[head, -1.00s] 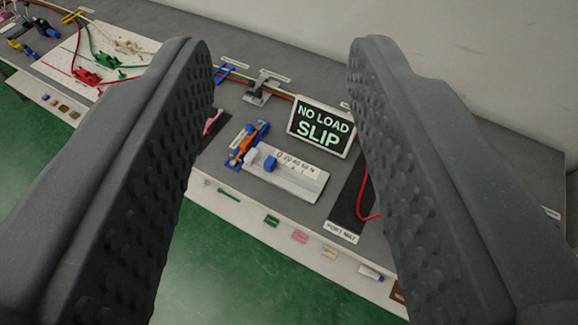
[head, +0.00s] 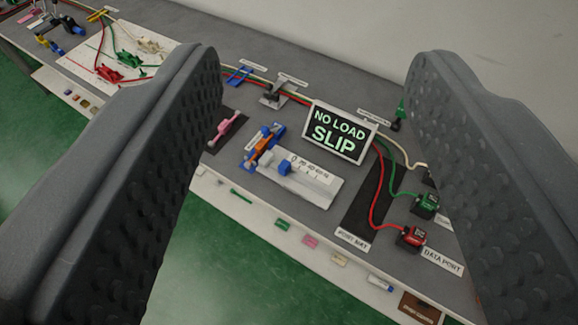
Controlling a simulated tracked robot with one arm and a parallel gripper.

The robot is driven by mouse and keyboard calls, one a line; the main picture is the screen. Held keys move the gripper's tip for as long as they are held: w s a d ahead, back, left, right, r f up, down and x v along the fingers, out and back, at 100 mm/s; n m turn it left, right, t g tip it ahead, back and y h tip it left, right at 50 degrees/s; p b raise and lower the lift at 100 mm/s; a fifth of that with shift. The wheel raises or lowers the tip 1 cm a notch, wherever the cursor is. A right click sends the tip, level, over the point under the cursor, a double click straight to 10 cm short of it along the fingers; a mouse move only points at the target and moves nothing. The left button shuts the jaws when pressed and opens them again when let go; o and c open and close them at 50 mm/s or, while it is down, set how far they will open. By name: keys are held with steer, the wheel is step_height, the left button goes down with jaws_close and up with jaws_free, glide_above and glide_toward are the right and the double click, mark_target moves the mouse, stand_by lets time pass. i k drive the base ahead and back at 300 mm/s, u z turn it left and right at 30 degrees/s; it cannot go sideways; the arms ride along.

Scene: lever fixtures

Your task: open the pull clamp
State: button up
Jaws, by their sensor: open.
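My gripper (head: 320,62) is open and empty. Its two grey studded fingers stand wide apart at the left and right of the head view. Between them, lower down on the bench, is a blue and orange clamp (head: 263,147), which I take to be the pull clamp. It sits at the left end of a pale scale block (head: 312,188) marked in numbers, with a small blue block (head: 285,167) on it. No finger touches the clamp. I cannot tell its lever's position. A display (head: 340,131) behind the scale reads "NO LOAD SLIP".
A pink part (head: 226,128) lies left of the clamp, near my left finger. Red and green cables run to ports (head: 411,237) at the right, beside a dark port mat (head: 368,205). A white board (head: 120,50) with several clips is at the far left. A wall stands behind.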

mark_target(265, 130)
steer(key=z, duration=0.5)
steer(key=k, duration=1.3)
steer(key=u, duration=0.15)
steer(key=i, duration=0.95)
steer(key=u, duration=0.4)
steer(key=i, duration=0.85)
steer(key=z, duration=0.4)
